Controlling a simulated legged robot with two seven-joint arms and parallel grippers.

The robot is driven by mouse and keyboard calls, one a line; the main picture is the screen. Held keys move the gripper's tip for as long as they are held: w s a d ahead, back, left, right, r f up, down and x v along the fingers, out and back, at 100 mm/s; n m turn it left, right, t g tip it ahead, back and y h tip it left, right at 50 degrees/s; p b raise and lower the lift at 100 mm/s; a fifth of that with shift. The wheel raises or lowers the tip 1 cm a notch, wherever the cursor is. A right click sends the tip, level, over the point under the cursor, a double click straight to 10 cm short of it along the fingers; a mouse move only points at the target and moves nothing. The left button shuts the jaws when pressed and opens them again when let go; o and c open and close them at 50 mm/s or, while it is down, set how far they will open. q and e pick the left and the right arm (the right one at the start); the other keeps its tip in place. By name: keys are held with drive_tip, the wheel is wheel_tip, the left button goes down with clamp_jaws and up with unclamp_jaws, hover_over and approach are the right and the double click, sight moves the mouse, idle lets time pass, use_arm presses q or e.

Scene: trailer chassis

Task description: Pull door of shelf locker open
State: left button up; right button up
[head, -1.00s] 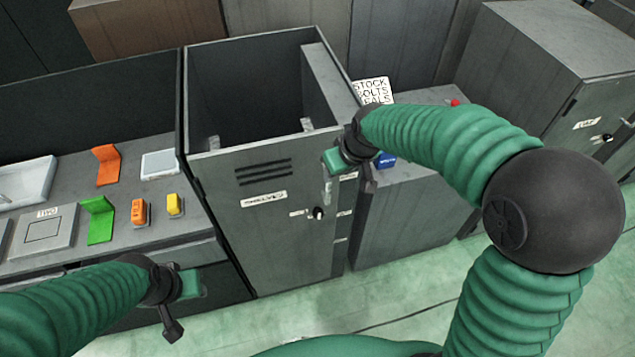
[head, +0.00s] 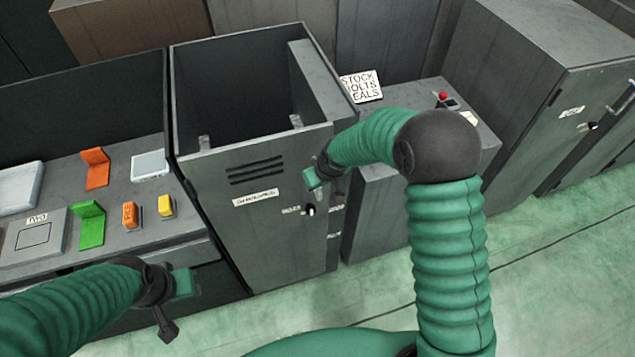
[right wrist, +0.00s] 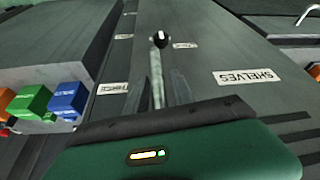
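The shelf locker (head: 250,120) is a grey open-topped cabinet in the middle of the head view. Its door (head: 265,235) looks shut, with vents, a white label and a black knob (head: 309,210). In the right wrist view the label reads SHELVES (right wrist: 246,76). That view also shows the knob (right wrist: 161,40) and a pale metal bar handle (right wrist: 158,78). My right gripper (head: 311,179) is at the door's upper right, above the knob. Its dark fingers (right wrist: 162,92) are apart, with the bar between them; contact is unclear. My left gripper (head: 185,284) is low at left, away from the door; its fingers are unclear.
A bench (head: 120,185) with orange, green and yellow items stands left of the locker. A lower cabinet (head: 385,215) with a sign (head: 361,86) stands at its right. Another grey locker (head: 545,95) is farther right. Green floor (head: 540,260) lies open in front.

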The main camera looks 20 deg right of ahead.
clamp_jaws()
idle(1.2)
